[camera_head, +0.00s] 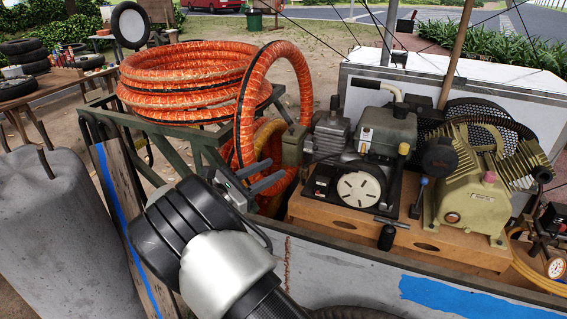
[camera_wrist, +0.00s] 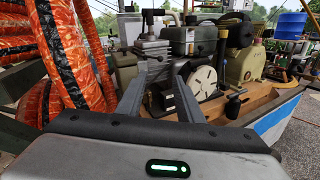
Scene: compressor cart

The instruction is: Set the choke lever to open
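The engine (camera_head: 387,130) sits on a wooden base on the cart, with a round pale recoil cover (camera_head: 358,190) on its front. I cannot make out for certain which part is the choke lever, or its setting.
Orange hose coils (camera_head: 190,80) lie on a green rack, and a hose loop hangs close behind my gripper. The compressor pump (camera_head: 465,190) is right of the engine. The cart's front wall (camera_head: 340,265) runs below. A grey tank (camera_head: 60,240) stands at left.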

